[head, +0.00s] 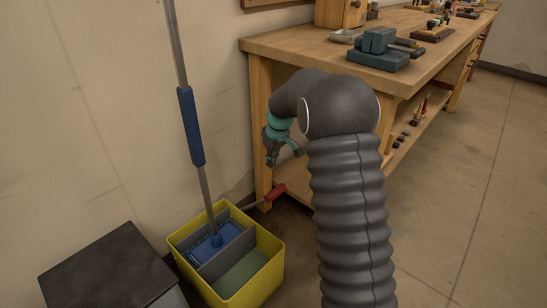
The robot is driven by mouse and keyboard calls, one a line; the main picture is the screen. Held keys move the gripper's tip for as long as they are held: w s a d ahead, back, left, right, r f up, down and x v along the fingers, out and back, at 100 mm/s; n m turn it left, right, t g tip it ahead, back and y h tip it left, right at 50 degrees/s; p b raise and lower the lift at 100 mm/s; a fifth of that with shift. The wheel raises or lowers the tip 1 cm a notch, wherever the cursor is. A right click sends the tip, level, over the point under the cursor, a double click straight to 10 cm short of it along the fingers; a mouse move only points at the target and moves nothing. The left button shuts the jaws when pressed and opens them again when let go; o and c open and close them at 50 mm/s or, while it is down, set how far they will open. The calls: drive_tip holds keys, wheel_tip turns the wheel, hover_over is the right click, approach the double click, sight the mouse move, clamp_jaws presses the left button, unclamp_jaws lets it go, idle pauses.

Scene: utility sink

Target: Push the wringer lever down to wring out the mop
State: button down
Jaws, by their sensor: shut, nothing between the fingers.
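A yellow mop bucket (262,282) stands on the floor at lower left, with grey dividers inside. The mop (190,125) stands nearly upright in it, with a blue grip on its pole and a blue head (208,248) in the rear compartment. The wringer lever (275,192) has a red grip and sticks out up and to the right from the bucket's far right side. My gripper (271,160) is shut and empty, pointing down above the lever's grip and apart from it. My arm hides part of the space to the right.
A wooden workbench (300,43) stands behind and to the right; one leg is close beyond the lever. A teal vise (377,50) and tools lie on it. A dark box (105,268) stands left of the bucket. The wall is close behind the mop. Floor at right is clear.

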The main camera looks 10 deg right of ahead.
drive_tip(key=f, duration=0.8)
drive_tip(key=shift+s+d, duration=0.15)
drive_tip(key=shift+s, duration=0.1)
drive_tip(key=shift+s+d+f, duration=0.15)
drive_tip(key=shift+s+f, duration=0.1)
drive_tip(key=shift+f, duration=0.15)
